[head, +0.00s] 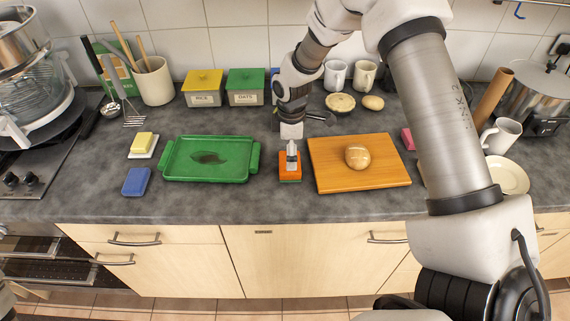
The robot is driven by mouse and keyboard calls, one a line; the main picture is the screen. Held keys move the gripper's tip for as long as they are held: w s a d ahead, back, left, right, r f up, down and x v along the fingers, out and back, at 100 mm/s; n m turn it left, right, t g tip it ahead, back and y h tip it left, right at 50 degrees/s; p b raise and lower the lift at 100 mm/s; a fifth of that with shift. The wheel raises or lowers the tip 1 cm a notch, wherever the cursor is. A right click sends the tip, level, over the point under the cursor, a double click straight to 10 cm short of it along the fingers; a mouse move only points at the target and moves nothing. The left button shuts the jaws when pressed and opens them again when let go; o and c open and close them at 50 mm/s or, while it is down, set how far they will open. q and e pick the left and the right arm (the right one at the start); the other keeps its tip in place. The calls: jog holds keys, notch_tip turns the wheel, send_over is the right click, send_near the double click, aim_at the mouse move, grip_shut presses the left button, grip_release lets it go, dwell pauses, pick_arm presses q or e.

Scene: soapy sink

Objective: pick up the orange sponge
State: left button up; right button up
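The orange sponge (285,173) lies on the grey counter between the green tray and the wooden cutting board. My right arm comes in from the right and reaches down to it. My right gripper (292,161) points downward right at the sponge, and its fingers cover the middle of it in the head view. I cannot tell whether the fingers are closed on the sponge or only over it. The sponge appears to be resting on the counter. My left gripper is not in view.
The green tray (168,175) is close on the left. The cutting board (330,180) with a bread roll (357,157) is close on the right. A blue sponge (136,182) and a butter dish (143,154) stand farther left. Canisters (203,98) and mugs (335,76) line the back.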

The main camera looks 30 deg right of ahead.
jog(key=f+p, duration=0.1)
jog(key=f, duration=0.3)
jog(key=shift+w+f+p, duration=0.2)
jog(key=shift+p, duration=0.2)
jog(key=shift+w+a+f, duration=0.1)
jog(key=shift+w+f, duration=0.05)
jog(key=shift+f, duration=0.2)
jog(key=shift+s+r, duration=0.1)
jog(key=shift+s, duration=0.2)
jog(key=c, duration=0.5)
jog(key=shift+w, duration=0.1)
